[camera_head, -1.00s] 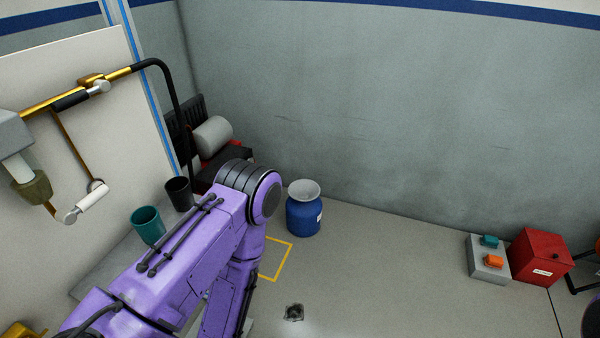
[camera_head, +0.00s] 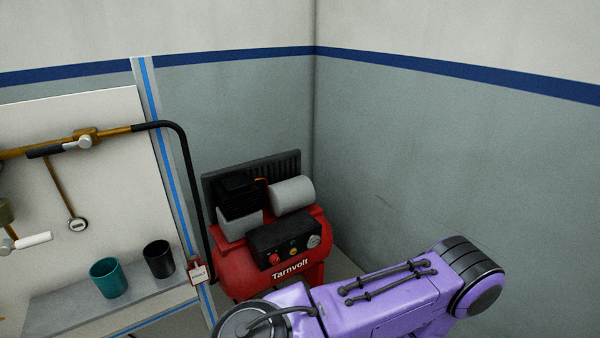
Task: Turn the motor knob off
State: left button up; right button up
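A red compressor (camera_head: 236,270) marked "Tarnvolt" stands by the corner of the room. Its black control panel (camera_head: 262,238) faces me and carries a small red knob (camera_head: 274,259) at the left, a small yellowish part (camera_head: 292,252) in the middle and a round gauge (camera_head: 313,241) at the right. I cannot tell the knob's setting or whether it is the motor knob. My purple arm link crosses the lower right, in front of the compressor's lower part. Neither gripper shows in the view.
A grey shelf (camera_head: 70,310) at the left holds a teal cup (camera_head: 109,277) and a black cup (camera_head: 159,258). A tagged red part (camera_head: 197,272) hangs beside the compressor, below a black hose (camera_head: 183,140). Brass pipework runs along the white board (camera_head: 110,190). Bare walls meet behind the compressor.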

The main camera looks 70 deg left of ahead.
aim_at(274, 259)
jog(key=u, duration=0.35)
jog(key=i, duration=0.85)
jog(key=u, duration=1.5)
jog(key=i, duration=0.7)
jog(key=u, duration=0.65)
